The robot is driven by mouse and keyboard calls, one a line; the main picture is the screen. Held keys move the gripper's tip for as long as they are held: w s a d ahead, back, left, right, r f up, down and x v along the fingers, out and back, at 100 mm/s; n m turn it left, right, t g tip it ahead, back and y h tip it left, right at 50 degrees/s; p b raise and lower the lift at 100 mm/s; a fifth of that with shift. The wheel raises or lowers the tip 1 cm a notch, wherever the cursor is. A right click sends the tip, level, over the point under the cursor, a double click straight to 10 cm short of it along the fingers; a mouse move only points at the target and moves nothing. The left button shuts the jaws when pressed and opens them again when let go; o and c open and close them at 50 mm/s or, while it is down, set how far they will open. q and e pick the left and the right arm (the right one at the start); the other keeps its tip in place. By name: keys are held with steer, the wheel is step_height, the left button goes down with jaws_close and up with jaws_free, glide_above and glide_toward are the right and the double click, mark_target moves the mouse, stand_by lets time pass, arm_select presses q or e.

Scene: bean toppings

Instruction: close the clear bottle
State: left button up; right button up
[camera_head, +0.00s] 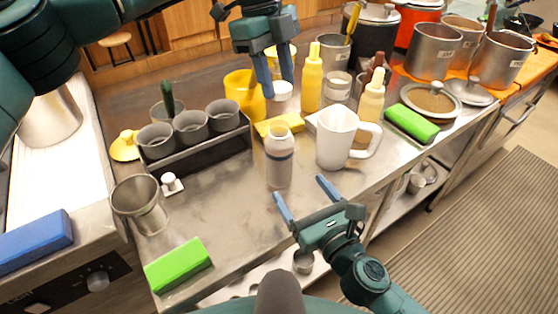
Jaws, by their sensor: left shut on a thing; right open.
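The clear bottle (279,168), pale and see-through with a grey band, stands upright near the middle of the steel counter. I cannot tell for sure whether its top is open. My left gripper (278,88) is above and behind the bottle, fingers pointing down, shut on a small white cap-like piece (282,98), apart from the bottle. The fingers partly cover this piece. My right gripper (305,198) is open and empty at the counter's front edge, just in front of the bottle and not touching it.
A white pitcher (336,140) stands close right of the bottle. Yellow sauce bottles (311,80) stand behind. A rack with grey cups (191,127) is at left, with a metal cup (139,204) and green block (178,265) in front.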

mark_target(286, 169)
steer(key=x, duration=1)
steer(key=shift+w+a, duration=0.1)
steer(key=shift+w, duration=0.15)
steer(key=c, duration=1.5)
arm_select(q)
steer(key=shift+f, duration=2.5)
